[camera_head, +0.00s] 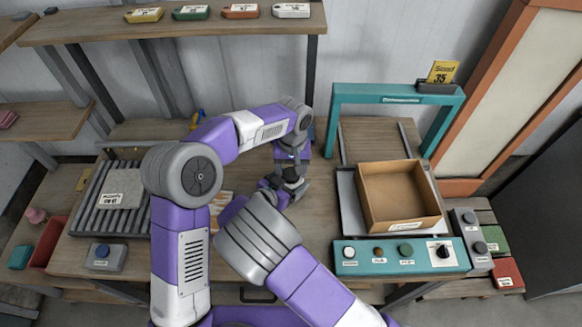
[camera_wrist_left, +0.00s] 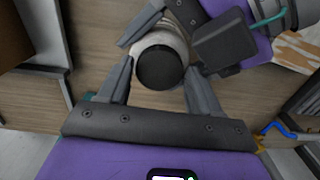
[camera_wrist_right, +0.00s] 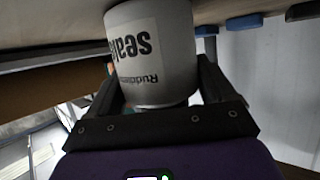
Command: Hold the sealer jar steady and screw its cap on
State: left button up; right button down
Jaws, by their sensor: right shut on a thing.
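The sealer jar (camera_wrist_right: 152,55) is white with a printed label, which reads upside down in the right wrist view. My right gripper (camera_wrist_right: 160,90) is shut on its body, one finger on each side. In the left wrist view a round dark cap (camera_wrist_left: 160,68) covers the middle of the jar's end, with pale jar (camera_wrist_left: 158,38) around it. In the head view both grippers meet above the table, and the arms mostly hide the jar.
A teal machine with knobs (camera_head: 400,257) and an open cardboard box (camera_head: 398,196) stand at the right of the wooden table (camera_head: 325,225). A roller rack (camera_head: 112,200) lies at the left. A shelf with small coloured boxes (camera_head: 190,12) is behind.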

pick_arm(q)
jog(key=c, duration=0.9)
jog(key=shift+o, duration=0.2)
jog(key=m, duration=0.7)
jog(key=shift+m, duration=0.4)
pick_arm(e)
jog(key=shift+d, duration=0.1)
pick_arm(q)
jog(key=o, duration=1.2)
jog(key=shift+o, duration=0.2)
notch_tip(320, 180, up, 12)
jog(key=shift+w+d, duration=0.15)
jog(key=shift+w, duration=0.05)
pick_arm(e)
grip_release()
